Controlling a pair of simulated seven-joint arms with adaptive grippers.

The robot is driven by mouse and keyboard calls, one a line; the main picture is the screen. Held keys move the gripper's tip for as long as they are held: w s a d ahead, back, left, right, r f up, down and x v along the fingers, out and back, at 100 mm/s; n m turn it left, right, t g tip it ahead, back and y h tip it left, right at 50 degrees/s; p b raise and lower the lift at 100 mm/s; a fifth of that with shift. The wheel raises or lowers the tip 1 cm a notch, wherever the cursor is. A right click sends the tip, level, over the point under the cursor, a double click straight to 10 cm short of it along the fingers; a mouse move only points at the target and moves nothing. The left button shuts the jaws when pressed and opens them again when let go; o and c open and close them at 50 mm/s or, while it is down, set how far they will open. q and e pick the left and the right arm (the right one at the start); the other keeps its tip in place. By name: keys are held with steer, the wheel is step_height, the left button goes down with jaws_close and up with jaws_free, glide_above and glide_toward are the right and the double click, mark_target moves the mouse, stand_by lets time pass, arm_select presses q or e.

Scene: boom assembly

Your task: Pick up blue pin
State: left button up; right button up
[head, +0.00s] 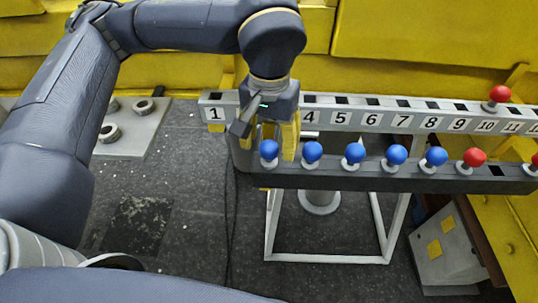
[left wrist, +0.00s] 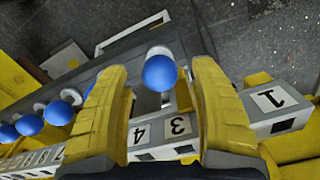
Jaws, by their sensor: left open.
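Several blue pins with round heads stand upright in a row in the dark front rail (head: 400,178). My left gripper (head: 271,150) points down at the left end of that row, its yellow fingers open. The leftmost blue pin (head: 269,149) shows at the fingers. In the left wrist view this blue pin (left wrist: 160,73) appears in the gap between the two spread fingers, with no visible grip on it. Other blue pins (head: 312,151) stand to its right, and in the left wrist view some show beyond the left finger (left wrist: 28,125). My right gripper is not seen.
A grey numbered rail (head: 372,118) with square holes runs behind the dark rail. One red pin (head: 499,94) stands in it near the right. Another red pin (head: 475,158) stands in the dark rail. A white frame (head: 327,258) is below. Yellow walls (head: 430,35) close off the back.

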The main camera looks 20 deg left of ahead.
mark_target(269, 160)
arm_select(q)
steer(key=shift+f, duration=1.15)
steer(key=shift+c, duration=0.2)
jaws_close()
